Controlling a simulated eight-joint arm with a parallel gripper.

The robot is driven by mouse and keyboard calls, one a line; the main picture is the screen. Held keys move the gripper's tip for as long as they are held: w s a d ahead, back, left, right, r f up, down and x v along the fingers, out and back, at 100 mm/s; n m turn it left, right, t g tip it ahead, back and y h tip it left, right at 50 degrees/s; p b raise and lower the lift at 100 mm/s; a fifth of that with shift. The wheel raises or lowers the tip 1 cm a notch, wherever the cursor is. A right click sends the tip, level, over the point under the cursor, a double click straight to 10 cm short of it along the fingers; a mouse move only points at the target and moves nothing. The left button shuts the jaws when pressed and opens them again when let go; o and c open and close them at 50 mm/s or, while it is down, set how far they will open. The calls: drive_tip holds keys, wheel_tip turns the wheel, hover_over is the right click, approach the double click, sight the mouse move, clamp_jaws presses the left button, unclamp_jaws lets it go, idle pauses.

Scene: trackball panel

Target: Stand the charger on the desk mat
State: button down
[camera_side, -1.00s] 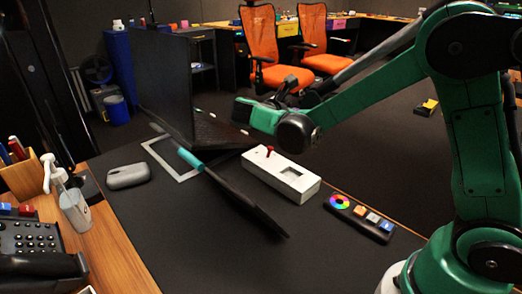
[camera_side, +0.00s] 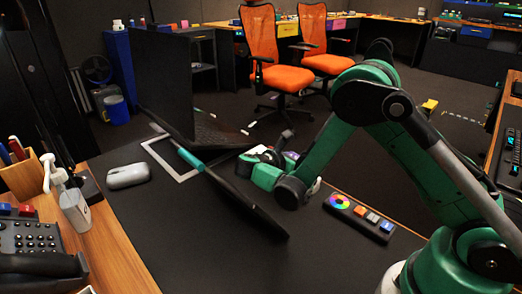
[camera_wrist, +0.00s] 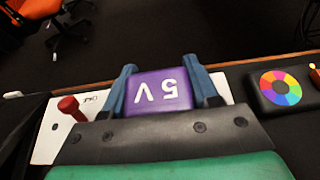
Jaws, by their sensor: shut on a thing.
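The charger appears to be the purple block marked "5V" (camera_wrist: 160,90), upside down in the wrist view. It sits between the two blue fingers of my gripper (camera_wrist: 166,84), which is shut on it. In the side view my gripper (camera_side: 281,150) is low over the far part of the desk, and a small purple patch of the block (camera_side: 291,155) shows beside it. I cannot tell whether the block touches anything below. The black desk mat (camera_side: 150,225) covers most of the desk top.
A white box with a red knob (camera_wrist: 70,107) is under and beside my gripper. A remote with a colour wheel (camera_side: 358,217) lies to the right. A dark slab with a teal end (camera_side: 245,205), a grey rounded case (camera_side: 127,174) and a white square outline (camera_side: 158,156) are left. The front mat is clear.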

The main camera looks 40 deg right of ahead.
drive_tip(key=shift+f, duration=0.1)
drive_tip(key=shift+c, duration=1.1)
unclamp_jaws()
